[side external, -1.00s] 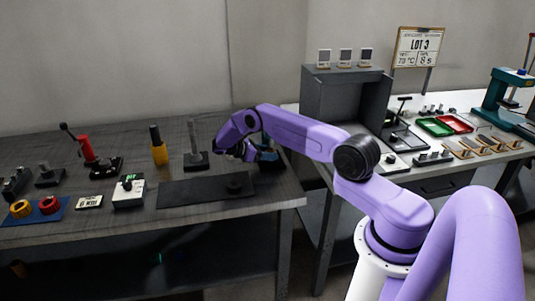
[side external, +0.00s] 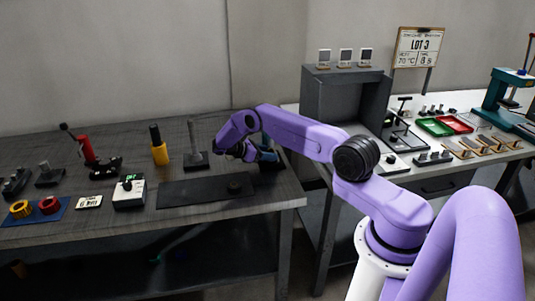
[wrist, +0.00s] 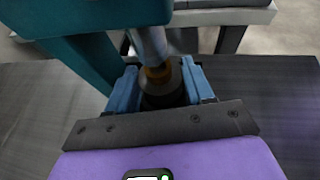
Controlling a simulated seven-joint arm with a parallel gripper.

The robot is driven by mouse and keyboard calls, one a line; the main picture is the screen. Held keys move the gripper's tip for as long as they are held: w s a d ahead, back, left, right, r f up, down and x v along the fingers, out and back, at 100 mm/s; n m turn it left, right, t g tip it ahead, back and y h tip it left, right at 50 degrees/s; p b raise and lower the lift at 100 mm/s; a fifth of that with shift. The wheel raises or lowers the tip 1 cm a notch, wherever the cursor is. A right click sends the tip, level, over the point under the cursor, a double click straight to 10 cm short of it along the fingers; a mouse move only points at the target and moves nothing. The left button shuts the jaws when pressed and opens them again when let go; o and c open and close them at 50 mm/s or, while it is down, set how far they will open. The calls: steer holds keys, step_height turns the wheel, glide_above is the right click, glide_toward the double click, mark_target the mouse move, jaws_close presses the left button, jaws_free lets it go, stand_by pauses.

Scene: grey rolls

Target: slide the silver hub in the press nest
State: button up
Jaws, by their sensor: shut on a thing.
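In the side external view my gripper (side external: 262,154) is low at the right end of the left bench, partly hidden by my arm. In the wrist view its blue jaws (wrist: 162,88) are closed on both sides of a round part, the silver hub (wrist: 163,99), which looks dark in shadow. A teal press frame (wrist: 90,22) stands at the upper left of the wrist view. Its grey ram (wrist: 148,44) and a brass-coloured piece (wrist: 158,73) are just above the hub and overlap it in the picture. The press nest is hidden, so the hub's seating cannot be told.
A dark mat (side external: 200,191) lies left of my gripper, with a small dark part on it. A post on a base (side external: 195,150) and a yellow bottle (side external: 159,152) stand behind. Yellow (side external: 20,209) and red (side external: 49,205) rings lie on a blue mat at far left.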

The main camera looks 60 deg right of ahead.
steer(key=shift+f, duration=0.5)
stand_by(0.3)
steer(key=o, duration=1.4)
steer(key=shift+c, duration=0.2)
